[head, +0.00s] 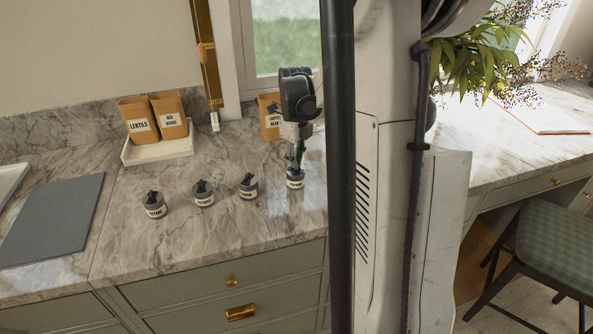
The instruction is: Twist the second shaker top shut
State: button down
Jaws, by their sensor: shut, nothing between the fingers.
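Several small labelled shakers with dark tops stand in a slanting row on the marble counter. The leftmost shaker (154,210) is nearest the front edge, and the second from the left (203,198) stands beside it. The third from the left (248,191) follows, then the rightmost shaker (295,182). The first three each show a dark raised piece on top. My gripper (295,170) points down, directly over the rightmost shaker, shut and empty. It covers that shaker's top; whether they touch is hard to tell. How tightly any top is closed cannot be seen.
Lentils and red beans bags (157,118) stand on a white tray (157,149) by the wall. Another brown bag (269,117) stands behind my gripper. A grey board (53,222) lies at left. Counter between the tray and shakers is clear.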

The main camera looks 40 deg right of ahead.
jog(key=shift+m, duration=0.4)
jog(key=m+b, duration=0.1)
jog(key=m, duration=0.4)
jog(key=shift+m, duration=0.3)
jog(key=c, duration=1.5)
grip_release()
jog(key=shift+r, duration=0.1)
jog(key=shift+r+p, duration=1.85)
jog(key=shift+r, duration=1.55)
jog(key=shift+a, duration=0.1)
